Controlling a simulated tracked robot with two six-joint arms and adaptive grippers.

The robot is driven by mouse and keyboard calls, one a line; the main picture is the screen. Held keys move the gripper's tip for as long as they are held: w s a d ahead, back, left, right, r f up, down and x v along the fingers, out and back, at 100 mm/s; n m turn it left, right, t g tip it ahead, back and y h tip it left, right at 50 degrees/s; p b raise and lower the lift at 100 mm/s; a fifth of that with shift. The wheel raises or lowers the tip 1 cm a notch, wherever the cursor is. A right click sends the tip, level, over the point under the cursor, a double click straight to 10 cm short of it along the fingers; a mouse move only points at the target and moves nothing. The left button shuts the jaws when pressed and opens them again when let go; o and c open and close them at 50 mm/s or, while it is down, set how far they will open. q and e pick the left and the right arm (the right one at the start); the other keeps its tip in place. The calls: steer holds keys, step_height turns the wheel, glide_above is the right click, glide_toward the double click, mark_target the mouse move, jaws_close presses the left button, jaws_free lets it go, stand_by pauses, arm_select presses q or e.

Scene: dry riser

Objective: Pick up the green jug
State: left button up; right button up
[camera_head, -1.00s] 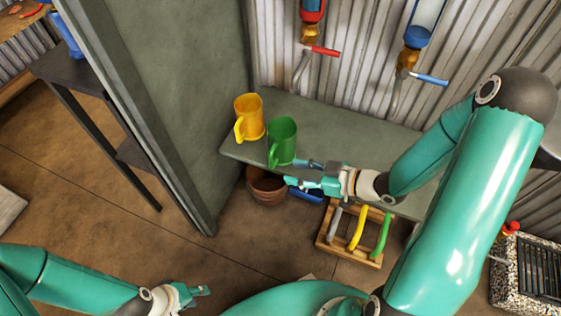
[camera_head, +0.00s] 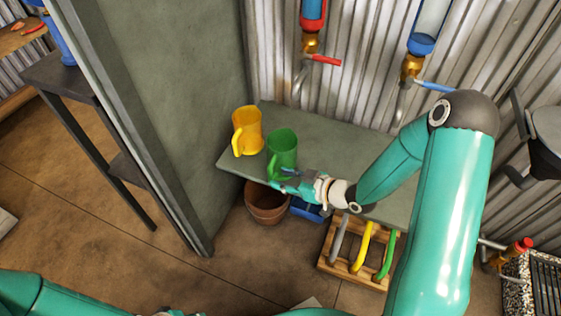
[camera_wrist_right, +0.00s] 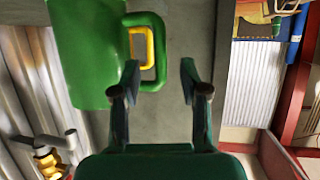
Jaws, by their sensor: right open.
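The green jug (camera_head: 283,150) stands upright on the grey-green shelf (camera_head: 335,150), right of a yellow jug (camera_head: 248,128). My right gripper (camera_head: 284,178) is at the green jug's front, near its handle. In the right wrist view the green jug (camera_wrist_right: 85,50) fills the upper left, its handle (camera_wrist_right: 161,45) pointing right. The right gripper (camera_wrist_right: 160,78) is open there, with the handle just beyond the fingertips, mostly toward the left finger. I cannot tell whether they touch. A bit of the yellow jug shows through the handle.
A grey-green partition (camera_head: 200,90) closes the shelf's left end. A brown pot (camera_head: 266,203) and a wooden rack (camera_head: 350,270) with coloured curved handles stand below. Dispensers with a red lever (camera_head: 325,61) and a blue lever (camera_head: 437,87) hang above on the corrugated wall.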

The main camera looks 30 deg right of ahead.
mark_target(270, 176)
steer(key=shift+b+x, duration=0.4)
steer(key=shift+x, duration=2.3)
steer(key=shift+s+f, duration=0.15)
steer(key=shift+c, duration=0.3)
jaws_close()
